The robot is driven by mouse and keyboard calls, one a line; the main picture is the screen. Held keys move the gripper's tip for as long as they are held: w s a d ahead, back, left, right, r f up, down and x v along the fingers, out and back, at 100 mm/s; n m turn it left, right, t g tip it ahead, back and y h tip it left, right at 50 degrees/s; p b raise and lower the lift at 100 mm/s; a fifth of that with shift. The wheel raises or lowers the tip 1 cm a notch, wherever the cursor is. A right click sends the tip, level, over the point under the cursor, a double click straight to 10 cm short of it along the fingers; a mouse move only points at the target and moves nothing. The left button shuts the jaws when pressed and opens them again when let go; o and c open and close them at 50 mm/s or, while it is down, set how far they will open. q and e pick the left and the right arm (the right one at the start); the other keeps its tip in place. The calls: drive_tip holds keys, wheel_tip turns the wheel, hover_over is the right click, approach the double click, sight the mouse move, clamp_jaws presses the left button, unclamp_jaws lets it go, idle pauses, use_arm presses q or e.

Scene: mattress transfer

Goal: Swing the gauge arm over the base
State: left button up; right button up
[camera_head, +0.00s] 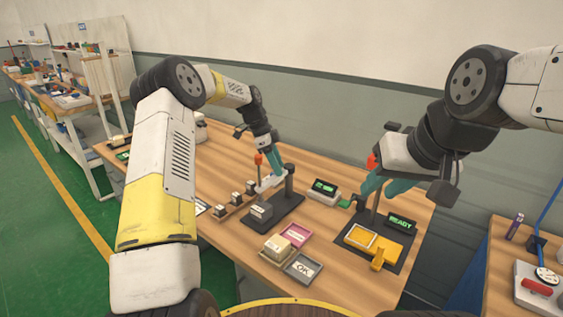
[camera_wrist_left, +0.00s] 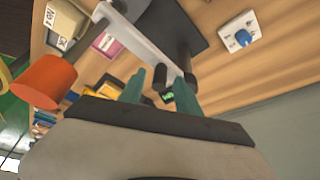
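The gauge arm (camera_head: 270,183) is a white bar on a dark post (camera_head: 289,185) that rises from the black base (camera_head: 287,207). An orange knob (camera_head: 258,159) stands at its left end. A grey block (camera_head: 261,212) sits on the base. In the left wrist view the white bar (camera_wrist_left: 140,38) runs diagonally past the fingertips, with the orange knob (camera_wrist_left: 48,80) at left. My left gripper (camera_wrist_left: 160,80) has its fingers apart, close to the bar; I cannot tell if they touch it. My right gripper (camera_head: 380,192) has its fingers apart near a second station with a red knob (camera_head: 372,161).
The second station has a yellow tray (camera_head: 385,243) and a "READY" display (camera_head: 401,223). Small blocks on a wooden rack (camera_head: 236,199) stand left of the base. A pink tray (camera_head: 297,234) and a grey "OK" tray (camera_head: 303,267) lie in front. Bare wood shows at the front right.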

use_arm(q)
drive_tip(key=v, duration=0.7)
drive_tip(key=shift+a+r, duration=0.2)
drive_tip(key=shift+r, duration=0.15)
drive_tip(key=s+r+n+t+y, duration=0.15)
drive_tip(key=s+r+n, duration=0.25)
drive_tip(key=s+r, duration=0.4)
drive_tip(key=s+r+n+t+y, duration=0.15)
drive_tip(key=s+r+n, duration=0.35)
drive_tip(key=s, duration=0.6)
drive_tip(key=s+a+f+n+t, duration=0.1)
drive_tip(key=s+a+n+t, duration=0.2)
drive_tip(key=s+n, duration=0.5)
drive_tip(key=s, duration=1.2)
drive_tip(key=shift+a+f+n+h, duration=0.2)
drive_tip(key=shift+f+n+h, duration=0.1)
drive_tip(key=shift+h, duration=0.1)
